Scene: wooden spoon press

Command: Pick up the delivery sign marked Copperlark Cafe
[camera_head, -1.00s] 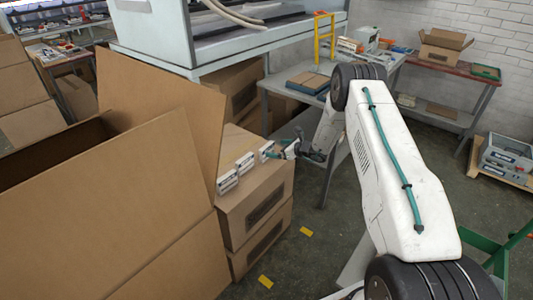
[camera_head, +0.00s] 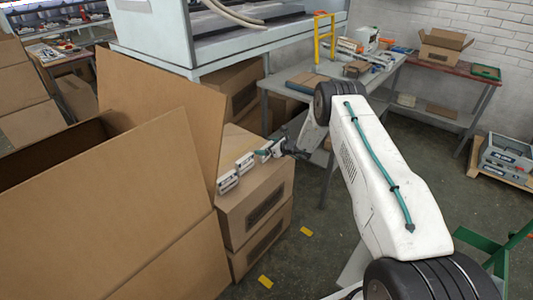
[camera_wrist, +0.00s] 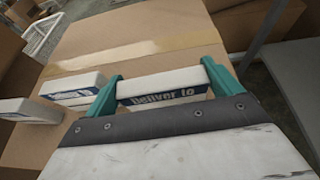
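My gripper (camera_wrist: 162,72) has its two teal fingers set wide apart, one at each end of a white sign (camera_wrist: 165,84) with a dark blue band reading "Deliver to". The lines below that are hidden by the gripper body, so the cafe name does not show. I cannot tell whether the fingers touch the sign. In the head view my gripper (camera_head: 268,150) is at the far end of a row of signs on a cardboard box. Two other white signs, a middle one (camera_head: 244,162) and a near one (camera_head: 228,181), stand there; their names are unreadable.
The signs' cardboard box (camera_head: 262,190) is stacked on another. A large open carton (camera_head: 130,200) rises close at left. A grey table (camera_head: 375,80) stands behind my arm. Open floor lies to the right of the boxes.

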